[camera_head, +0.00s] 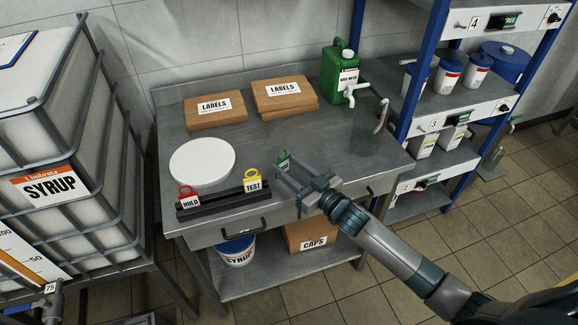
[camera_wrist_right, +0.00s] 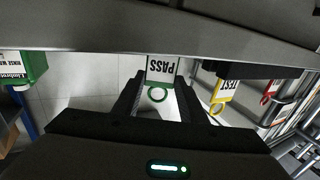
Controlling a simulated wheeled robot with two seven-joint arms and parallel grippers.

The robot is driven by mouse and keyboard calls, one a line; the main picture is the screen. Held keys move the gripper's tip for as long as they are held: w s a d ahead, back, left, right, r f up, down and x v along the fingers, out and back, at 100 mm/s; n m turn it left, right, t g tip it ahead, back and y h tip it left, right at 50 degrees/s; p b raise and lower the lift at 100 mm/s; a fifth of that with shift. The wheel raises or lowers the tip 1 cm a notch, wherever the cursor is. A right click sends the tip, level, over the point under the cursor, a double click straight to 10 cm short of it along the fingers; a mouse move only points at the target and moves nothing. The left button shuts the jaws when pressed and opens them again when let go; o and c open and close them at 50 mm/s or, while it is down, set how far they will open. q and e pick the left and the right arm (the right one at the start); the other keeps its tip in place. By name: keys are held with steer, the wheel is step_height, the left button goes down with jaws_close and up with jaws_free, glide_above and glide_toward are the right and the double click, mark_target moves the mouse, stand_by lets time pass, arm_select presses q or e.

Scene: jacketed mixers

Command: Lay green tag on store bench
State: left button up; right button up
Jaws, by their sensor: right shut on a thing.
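The green tag, marked PASS, shows in the head view (camera_head: 283,158) at the tips of my right gripper (camera_head: 285,167). In the right wrist view the tag (camera_wrist_right: 160,70) and its green ring (camera_wrist_right: 157,95) are between the two fingers, which are shut on it. The gripper is over the front right part of a steel bench (camera_head: 310,143), just right of the tag rack. I cannot tell whether the tag touches the bench top. My left gripper is not in view.
A black rack (camera_head: 222,204) holds a red HOLD tag (camera_head: 189,197) and a yellow TEST tag (camera_head: 252,182). A white disc (camera_head: 202,161), LABELS boxes (camera_head: 215,110), a green jug (camera_head: 338,72) and a clear vessel (camera_head: 370,130) stand on the bench. Blue-posted shelves (camera_head: 408,90) stand right.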

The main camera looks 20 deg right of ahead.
steer(key=shift+f, duration=0.1)
steer(key=o, duration=1)
steer(key=shift+s+d, duration=0.3)
steer(key=shift+s, duration=0.3)
steer(key=shift+b+v, duration=1.45)
steer(key=shift+v, duration=3.9)
